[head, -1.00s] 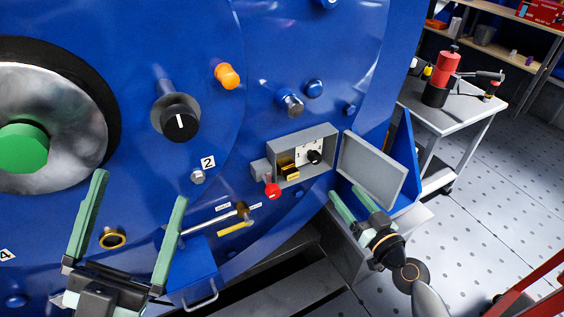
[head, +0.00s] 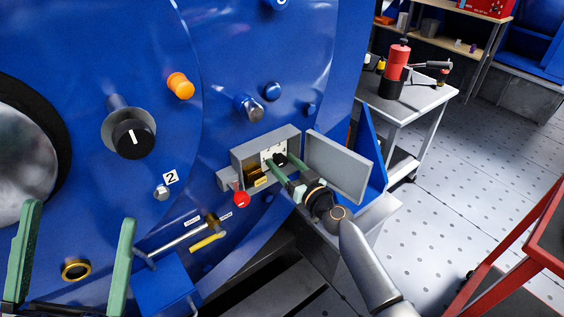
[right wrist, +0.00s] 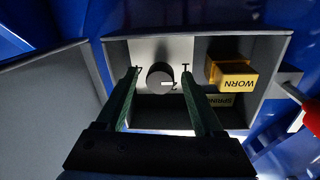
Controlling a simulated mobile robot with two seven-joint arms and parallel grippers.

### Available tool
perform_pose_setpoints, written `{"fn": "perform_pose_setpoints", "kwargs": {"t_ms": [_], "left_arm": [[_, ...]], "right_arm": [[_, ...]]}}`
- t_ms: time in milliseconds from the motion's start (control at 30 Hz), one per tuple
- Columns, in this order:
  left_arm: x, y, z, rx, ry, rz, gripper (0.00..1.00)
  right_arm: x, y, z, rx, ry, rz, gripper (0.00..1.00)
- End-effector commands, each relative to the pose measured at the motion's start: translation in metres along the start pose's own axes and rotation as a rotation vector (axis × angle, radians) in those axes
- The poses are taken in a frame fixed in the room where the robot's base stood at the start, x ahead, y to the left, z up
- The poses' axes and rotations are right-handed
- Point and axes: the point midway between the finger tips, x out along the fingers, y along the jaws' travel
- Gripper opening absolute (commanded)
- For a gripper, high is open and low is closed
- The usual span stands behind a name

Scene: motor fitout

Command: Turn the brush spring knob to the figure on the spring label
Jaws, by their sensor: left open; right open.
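The brush spring knob (right wrist: 157,75) is a small black dial on a white plate inside the open grey box (head: 240,156). Figures 4, 1 and 2 show around it, and its white mark points close to the 2. My right gripper (head: 283,168) reaches into the box. In the right wrist view its open fingers (right wrist: 160,82) stand on either side of the knob, with visible gaps. The SPRING label (right wrist: 222,101) is partly hidden behind a yellow WORN block (right wrist: 233,73); its figure cannot be read. My left gripper (head: 72,265) is open and empty at lower left.
The box's grey lid (head: 338,166) stands open on its right. A red-knobbed lever (head: 241,199) sits below the box. A larger black knob (head: 134,139) and an orange knob (head: 180,86) stick out of the blue motor. A grey side table (head: 410,106) stands at right.

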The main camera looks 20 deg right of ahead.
Motion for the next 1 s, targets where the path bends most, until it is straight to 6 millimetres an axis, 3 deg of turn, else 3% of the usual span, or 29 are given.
{"fn": "perform_pose_setpoints", "kwargs": {"t_ms": [433, 1000], "left_arm": [[-0.0009, 0.0009, 0.0009, -0.004, -0.001, 0.002, 1.0], [-0.0009, 0.0014, 0.0008, -0.004, 0.0, 0.004, 1.0]], "right_arm": [[0.0097, -0.0002, -0.0002, 0.0, 0.0, -0.001, 0.69], [0.0093, 0.0006, -0.0002, 0.0, 0.0, 0.001, 0.05]]}}
